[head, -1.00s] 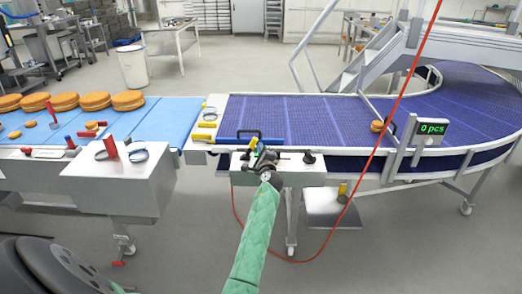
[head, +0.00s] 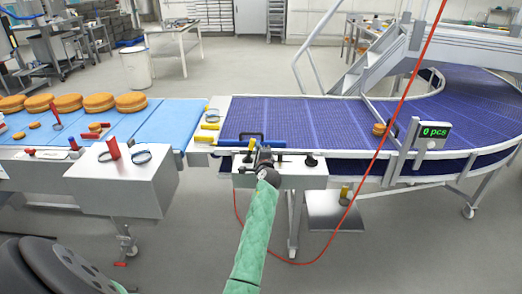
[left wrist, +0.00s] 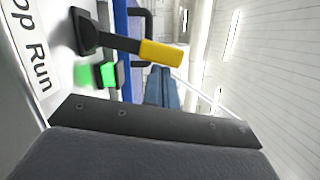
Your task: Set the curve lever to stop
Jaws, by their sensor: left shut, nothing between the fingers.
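The curve lever shows best in the left wrist view: a black arm with a yellow grip (left wrist: 160,53) on a pale panel. Its grip points right and slightly down in that view. A label (left wrist: 32,55) beside it reads "op Run", its start cut off. A lit green indicator (left wrist: 107,74) sits just below the lever. In the head view a small yellow part (head: 251,144) shows beside my gripper. My left gripper (head: 264,154) is shut and empty, close in front of the control box; contact with the lever cannot be told. My right gripper is out of view.
The control box (head: 307,176) hangs on the front of the purple curved conveyor (head: 300,115). A black knob (head: 311,160) is to the right. A blue bar (head: 240,143) lies behind. A red cable (head: 388,130) crosses at right. The blue belt (head: 150,125) carries cakes at left.

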